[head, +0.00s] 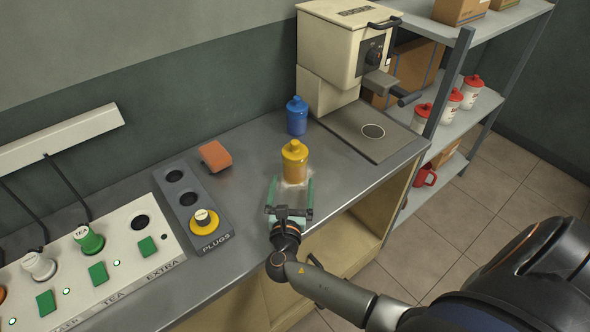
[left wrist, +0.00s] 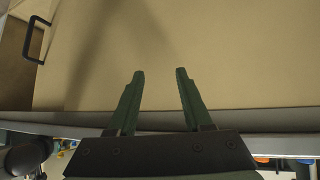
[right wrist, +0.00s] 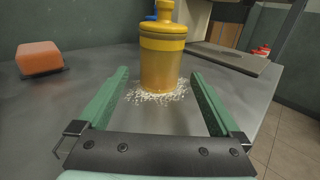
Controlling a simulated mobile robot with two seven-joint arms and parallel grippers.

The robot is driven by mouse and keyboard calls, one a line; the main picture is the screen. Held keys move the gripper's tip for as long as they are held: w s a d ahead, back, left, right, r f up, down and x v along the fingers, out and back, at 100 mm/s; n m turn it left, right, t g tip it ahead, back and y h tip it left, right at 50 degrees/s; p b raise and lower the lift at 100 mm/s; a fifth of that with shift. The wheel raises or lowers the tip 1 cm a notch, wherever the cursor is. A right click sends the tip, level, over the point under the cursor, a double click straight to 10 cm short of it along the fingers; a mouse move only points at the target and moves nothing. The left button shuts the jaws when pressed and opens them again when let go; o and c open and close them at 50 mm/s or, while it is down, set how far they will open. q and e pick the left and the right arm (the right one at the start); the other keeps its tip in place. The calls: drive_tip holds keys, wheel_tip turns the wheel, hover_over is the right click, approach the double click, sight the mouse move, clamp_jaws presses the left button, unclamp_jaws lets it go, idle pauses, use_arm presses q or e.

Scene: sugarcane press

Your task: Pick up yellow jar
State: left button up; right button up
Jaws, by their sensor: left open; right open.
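The yellow jar (head: 294,163) stands upright on the grey counter, with white granules scattered around its base. It also shows in the right wrist view (right wrist: 161,60), straight ahead of the fingers. My right gripper (head: 291,186) is open and low over the counter. Its green fingers point at the jar, and the jar's base appears at or just beyond the fingertips; I cannot tell whether it is between them. My left gripper (left wrist: 158,75) is open and empty, facing a beige cabinet panel (left wrist: 215,45). It is not visible in the head view.
A blue jar (head: 297,116) stands behind the yellow one, near the cream press machine (head: 335,50). An orange sponge-like block (head: 215,155) and a grey plug holder (head: 183,218) lie to the left. Shelves with red-lidded jars (head: 453,101) stand at right. The counter's front edge is close.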

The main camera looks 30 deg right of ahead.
sight(295, 163)
drive_tip(key=shift+w+d+r, duration=0.15)
drive_tip(key=shift+w+d, duration=0.15)
drive_tip(key=shift+w, duration=0.1)
drive_tip(key=x, duration=0.6)
drive_tip(key=shift+w+d, duration=0.2)
drive_tip(key=shift+c, duration=0.4)
drive_tip(key=c, duration=1.3)
drive_tip(key=shift+c, duration=0.5)
drive_tip(key=shift+r, duration=0.2)
